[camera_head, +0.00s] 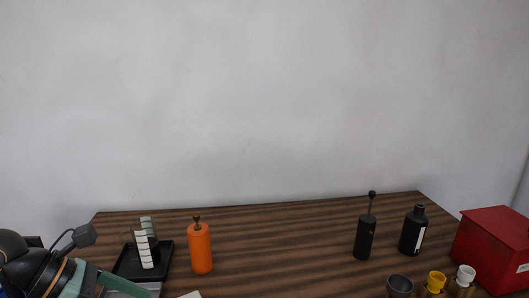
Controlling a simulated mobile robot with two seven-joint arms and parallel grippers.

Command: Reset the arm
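My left arm comes in at the lower left corner, with a black rounded link, an orange ring and a small grey box on a cable. My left gripper (120,285) seems to be the grey and pale green parts low at the table's left front. They are cut off by the bottom edge, and I cannot tell how far apart the fingers are. A black tray (128,262) holding a white and green striped piece (145,249) stands just behind these parts. My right arm and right gripper are not in view.
An orange pepper-mill-like bottle (200,249) stands right of the tray. At the right are a slim black mill (364,238), a black bottle (412,232), small cups (436,282) and a red box (492,247). The middle of the wooden table (285,250) is clear.

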